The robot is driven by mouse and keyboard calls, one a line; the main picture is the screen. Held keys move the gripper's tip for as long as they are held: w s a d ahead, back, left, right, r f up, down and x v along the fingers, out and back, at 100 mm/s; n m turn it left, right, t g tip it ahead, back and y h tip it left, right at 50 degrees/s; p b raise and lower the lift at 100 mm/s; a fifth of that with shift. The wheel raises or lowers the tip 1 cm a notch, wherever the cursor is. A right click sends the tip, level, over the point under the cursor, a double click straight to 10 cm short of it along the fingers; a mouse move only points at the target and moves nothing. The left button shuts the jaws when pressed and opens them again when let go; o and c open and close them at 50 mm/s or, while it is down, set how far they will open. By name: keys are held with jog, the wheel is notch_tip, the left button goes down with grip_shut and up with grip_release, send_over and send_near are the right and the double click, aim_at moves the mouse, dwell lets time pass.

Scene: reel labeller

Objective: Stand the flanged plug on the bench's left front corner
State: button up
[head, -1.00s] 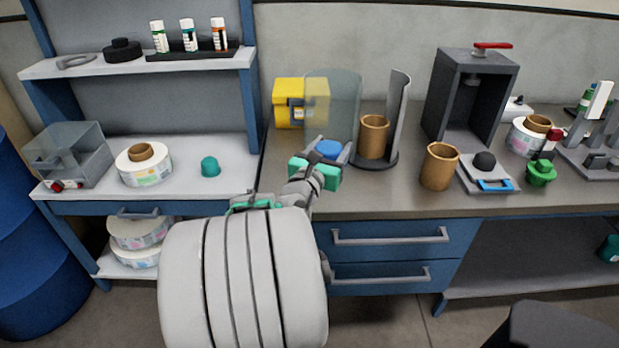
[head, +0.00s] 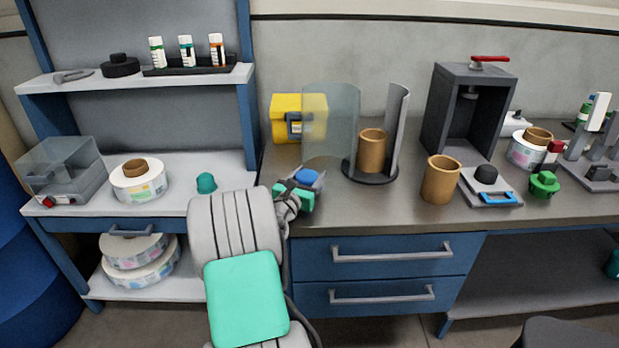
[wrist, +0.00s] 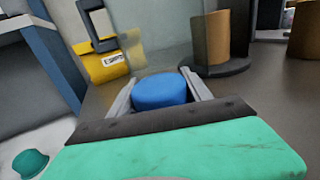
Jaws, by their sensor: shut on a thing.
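The flanged plug, seen as a round blue top (head: 307,177), is between the fingers of my gripper (head: 300,188). In the wrist view the blue plug (wrist: 160,91) sits between both grey fingers of my gripper (wrist: 158,84), which is shut on it. Its lower part and flange are hidden by my gripper. It is over the left front part of the bench (head: 345,216), close to the left front corner. I cannot tell whether its underside touches the bench top.
A yellow box (head: 285,118) and a clear curved screen (head: 328,125) stand behind. A brown cylinder (head: 371,150) stands by a curved grey guard; another brown cylinder (head: 440,181) is farther right. A shelf unit with a teal knob (head: 206,183) adjoins on the left.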

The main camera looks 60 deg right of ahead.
jog(key=shift+f, duration=0.15)
jog(key=o, duration=1.5)
jog(key=shift+c, duration=0.2)
jog(key=shift+r, duration=0.25)
jog(key=a, duration=1.2)
jog(key=shift+s, duration=0.25)
